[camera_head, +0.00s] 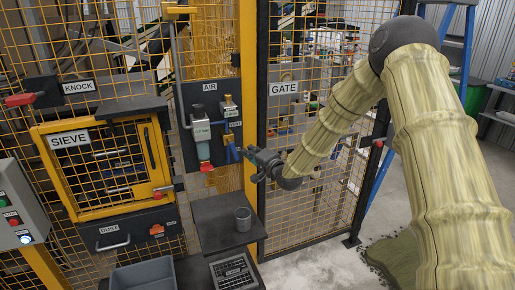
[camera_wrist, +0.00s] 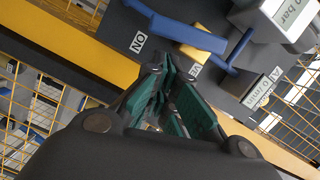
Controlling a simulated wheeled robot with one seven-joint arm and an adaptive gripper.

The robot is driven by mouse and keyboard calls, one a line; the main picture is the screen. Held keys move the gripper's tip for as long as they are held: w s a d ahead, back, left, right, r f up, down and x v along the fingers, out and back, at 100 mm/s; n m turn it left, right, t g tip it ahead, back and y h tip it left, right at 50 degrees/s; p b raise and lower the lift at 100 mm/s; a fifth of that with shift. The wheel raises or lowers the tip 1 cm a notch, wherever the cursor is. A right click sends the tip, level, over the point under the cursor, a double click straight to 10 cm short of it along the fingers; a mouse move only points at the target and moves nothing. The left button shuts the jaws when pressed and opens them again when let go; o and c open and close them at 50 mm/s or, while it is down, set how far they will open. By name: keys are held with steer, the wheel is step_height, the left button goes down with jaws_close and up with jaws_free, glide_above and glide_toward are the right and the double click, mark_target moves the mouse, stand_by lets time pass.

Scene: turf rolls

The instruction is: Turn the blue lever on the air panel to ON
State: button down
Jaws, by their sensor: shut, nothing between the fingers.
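The dark air panel (camera_head: 190,105) hangs on the fence under an AIR label, with gauges and a red part on it. My gripper (camera_head: 249,155) is just right of the lever. In the wrist view my gripper (camera_wrist: 172,80) is shut and empty, its green-padded fingers close to the lever; I cannot tell whether they touch it.
A yellow post (camera_head: 248,80) stands right beside the panel. The mesh gate (camera_head: 283,110) is behind my arm. The sieve box (camera_head: 105,165) is at left.

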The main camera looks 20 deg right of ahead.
steer(key=shift+a+f, duration=0.15)
steer(key=shift+a, duration=0.25)
steer(key=shift+a+f+m+t+b, duration=0.2)
steer(key=shift+a+f+m+b, duration=0.15)
steer(key=shift+m+b, duration=0.75)
steer(key=shift+a+f+m+t+b, duration=0.25)
steer(key=shift+f+m+b, duration=0.25)
steer(key=shift+b, duration=1.05)
steer(key=shift+r, duration=0.15)
